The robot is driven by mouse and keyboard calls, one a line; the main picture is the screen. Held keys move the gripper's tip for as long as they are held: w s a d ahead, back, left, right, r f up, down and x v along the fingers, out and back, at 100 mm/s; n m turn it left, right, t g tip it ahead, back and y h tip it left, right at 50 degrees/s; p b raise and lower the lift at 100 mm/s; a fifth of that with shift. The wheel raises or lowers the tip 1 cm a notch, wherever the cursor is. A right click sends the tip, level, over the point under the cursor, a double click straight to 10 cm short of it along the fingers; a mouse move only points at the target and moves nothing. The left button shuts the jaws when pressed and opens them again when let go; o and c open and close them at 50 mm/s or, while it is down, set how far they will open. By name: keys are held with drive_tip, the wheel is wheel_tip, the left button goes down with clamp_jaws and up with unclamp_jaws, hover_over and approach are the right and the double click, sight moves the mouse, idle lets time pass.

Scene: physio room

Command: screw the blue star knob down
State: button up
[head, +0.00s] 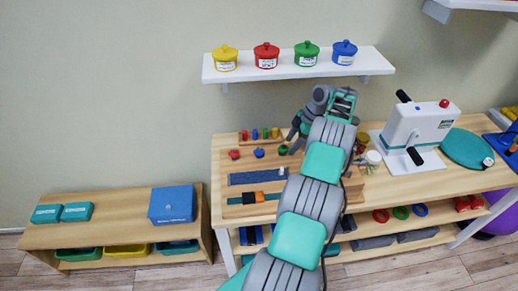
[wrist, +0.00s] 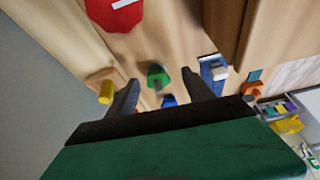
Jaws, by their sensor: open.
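The blue star knob (head: 259,153) stands on the wooden board on the bench, between a red knob (head: 233,154) and a green knob (head: 283,149). My gripper (head: 296,135) is open and empty, above the right end of the row of knobs. In the wrist view the green knob appears between the spread fingers of my gripper (wrist: 163,92). I cannot tell how far the blue knob is screwed down.
A block with coloured pegs (head: 262,134) stands behind the knobs. A blue strip (head: 255,177) and an orange slider (head: 259,196) lie in front. A white crank device (head: 415,130) stands to the right. A shelf with coloured pots (head: 300,65) hangs above.

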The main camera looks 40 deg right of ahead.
drive_tip(key=b, duration=0.4)
approach(259, 151)
drive_tip(key=x, duration=0.5)
drive_tip(key=shift+a+f, duration=0.1)
drive_tip(key=shift+a, duration=0.05)
drive_tip(key=shift+x, duration=1.2)
drive_tip(key=shift+a+f, duration=0.1)
drive_tip(key=shift+f, duration=0.25)
